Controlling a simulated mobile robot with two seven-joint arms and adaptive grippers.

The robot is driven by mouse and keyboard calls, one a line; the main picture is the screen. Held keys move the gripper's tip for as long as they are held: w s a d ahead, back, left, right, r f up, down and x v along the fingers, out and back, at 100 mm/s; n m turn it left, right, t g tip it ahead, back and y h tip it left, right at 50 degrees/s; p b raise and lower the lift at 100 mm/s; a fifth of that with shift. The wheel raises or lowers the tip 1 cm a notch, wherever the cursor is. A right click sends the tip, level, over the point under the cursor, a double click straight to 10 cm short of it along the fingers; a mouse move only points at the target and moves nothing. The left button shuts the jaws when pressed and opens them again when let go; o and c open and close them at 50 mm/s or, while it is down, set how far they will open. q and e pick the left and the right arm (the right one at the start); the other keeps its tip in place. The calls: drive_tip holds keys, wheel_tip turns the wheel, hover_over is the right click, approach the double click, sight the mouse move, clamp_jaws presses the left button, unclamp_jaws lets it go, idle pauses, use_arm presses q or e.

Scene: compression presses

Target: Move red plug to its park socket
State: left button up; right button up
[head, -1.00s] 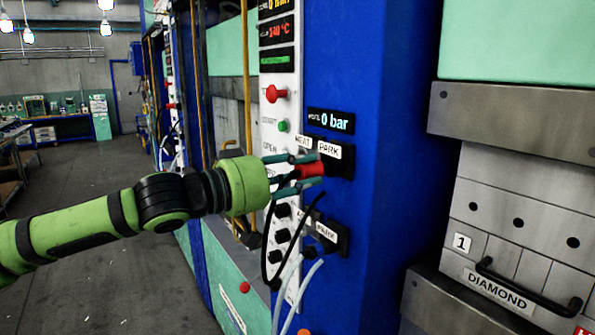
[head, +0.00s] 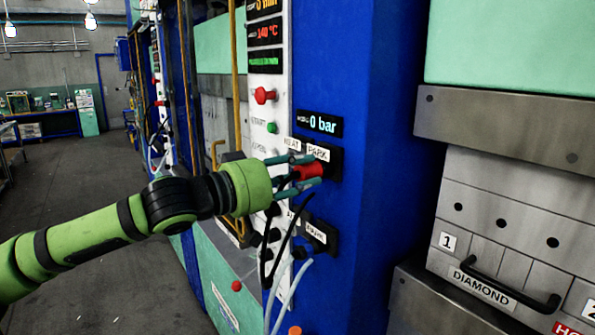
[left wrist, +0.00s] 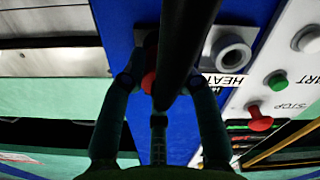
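The red plug (head: 309,171) is at the upper dark PARK socket block (head: 335,165) on the blue press column, just below its PARK label. My left gripper (head: 316,170) has its fingers closed around the plug. In the left wrist view the red plug (left wrist: 149,82) shows between the fingers, with a thick black cable passing in front of it. The plug's tip and the socket opening are hidden, so I cannot tell how deep it sits. The grey HEAT socket (left wrist: 232,55) beside it is empty. My right gripper is not in view.
A lower socket block (head: 322,235) with its own PARK label sits below, with black and pale cables hanging nearby. Red (head: 264,95) and green (head: 271,127) buttons are on the white control strip. A mold labelled DIAMOND (head: 490,285) stands at the right.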

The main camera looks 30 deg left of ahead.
use_arm(q)
drive_tip(key=shift+o, duration=1.2)
drive_tip(key=shift+w, duration=0.1)
drive_tip(key=shift+v, duration=0.85)
drive_tip(key=v, duration=1)
